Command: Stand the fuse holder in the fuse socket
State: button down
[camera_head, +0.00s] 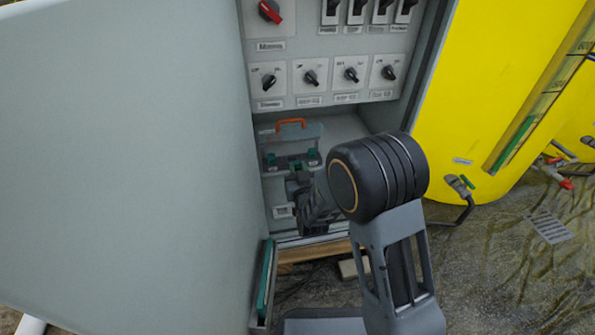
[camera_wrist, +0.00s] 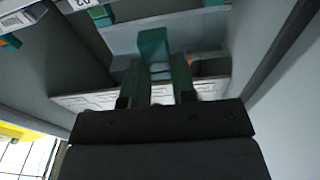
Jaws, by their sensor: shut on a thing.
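My gripper (camera_wrist: 156,68) is shut on a teal block, which I take to be the fuse holder (camera_wrist: 153,44). The block stands up between the two dark green fingers in the wrist view. In the head view my gripper (camera_head: 292,160) is inside the lower bay of the open grey cabinet, and the held block cannot be made out there. A pale green part with an orange handle (camera_head: 290,123) is just behind and above the gripper. I cannot tell for sure which part is the fuse socket; my gripper and arm hide some of the bay.
The switch panel (camera_head: 325,82) with knobs is right above the bay. The large grey door (camera_head: 120,170) stands open at left. A yellow tank (camera_head: 490,80) is at right, with a valve (camera_head: 460,186) near its foot. The cabinet walls are close around the gripper.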

jog(key=shift+f+p+x, duration=0.1)
jog(key=shift+p+x, duration=0.1)
jog(key=shift+x, duration=1.7)
jog(key=shift+f+p+x, duration=0.15)
jog(key=shift+x, duration=1.75)
jog(key=shift+w, duration=0.1)
jog(key=shift+f+b, duration=1.05)
jog(key=shift+b, duration=0.1)
jog(key=c, duration=0.9)
grip_release()
jog(key=shift+o, duration=0.2)
jog(key=r+p+v, duration=0.1)
jog(key=p+v, duration=0.2)
jog(key=v, duration=1)
jog(key=shift+s+f, duration=0.4)
jog(key=shift+f, duration=0.15)
